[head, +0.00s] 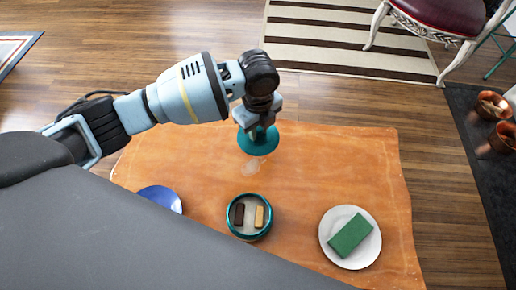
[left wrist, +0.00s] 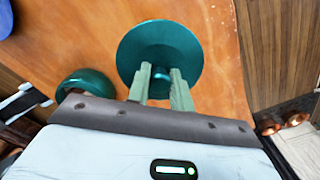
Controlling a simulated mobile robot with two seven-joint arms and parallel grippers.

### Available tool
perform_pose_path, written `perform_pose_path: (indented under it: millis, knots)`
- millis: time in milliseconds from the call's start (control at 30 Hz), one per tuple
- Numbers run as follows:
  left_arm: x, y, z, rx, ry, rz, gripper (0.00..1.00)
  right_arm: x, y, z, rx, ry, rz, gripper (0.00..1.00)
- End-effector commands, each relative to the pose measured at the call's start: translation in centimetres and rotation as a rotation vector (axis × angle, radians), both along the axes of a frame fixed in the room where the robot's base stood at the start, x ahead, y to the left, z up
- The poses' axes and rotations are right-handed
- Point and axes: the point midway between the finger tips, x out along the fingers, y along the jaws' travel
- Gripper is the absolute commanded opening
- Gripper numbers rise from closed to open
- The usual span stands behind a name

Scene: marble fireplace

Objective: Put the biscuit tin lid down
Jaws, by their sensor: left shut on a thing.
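The teal biscuit tin lid (head: 258,146) is a round disc with a knob, over the far middle part of the orange table; it also shows in the left wrist view (left wrist: 135,48). My left gripper (head: 259,129) is shut on the lid's knob, with its fingers on either side in the left wrist view (left wrist: 160,76). I cannot tell whether the lid touches the table. The open round teal tin (head: 235,231) stands nearer me, with a dark biscuit and a tan biscuit inside. It shows partly in the left wrist view (left wrist: 72,84). My right gripper is not in view.
The orange table (head: 340,160) is clear right of the lid. A white plate (head: 328,238) with a green block (head: 350,236) is at the right. A blue plate (head: 160,197) is at the left, partly hidden. Copper pots (head: 492,106) stand beyond the table at far right.

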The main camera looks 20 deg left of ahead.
Motion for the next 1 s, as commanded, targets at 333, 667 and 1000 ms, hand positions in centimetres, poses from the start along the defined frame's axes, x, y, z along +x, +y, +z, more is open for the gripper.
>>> perform_pose_path:
  millis: [333,667,1000]
  knots:
    - [-0.1,0.0,-3.8,0.0,0.001,0.001,0.0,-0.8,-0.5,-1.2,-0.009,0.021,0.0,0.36]
    - [-0.1,0.0,-7.3,0.002,0.006,0.001,0.0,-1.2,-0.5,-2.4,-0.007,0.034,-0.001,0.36]
    - [0.0,0.0,-8.7,0.001,0.0,0.001,0.0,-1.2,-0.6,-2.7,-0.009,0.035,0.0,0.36]
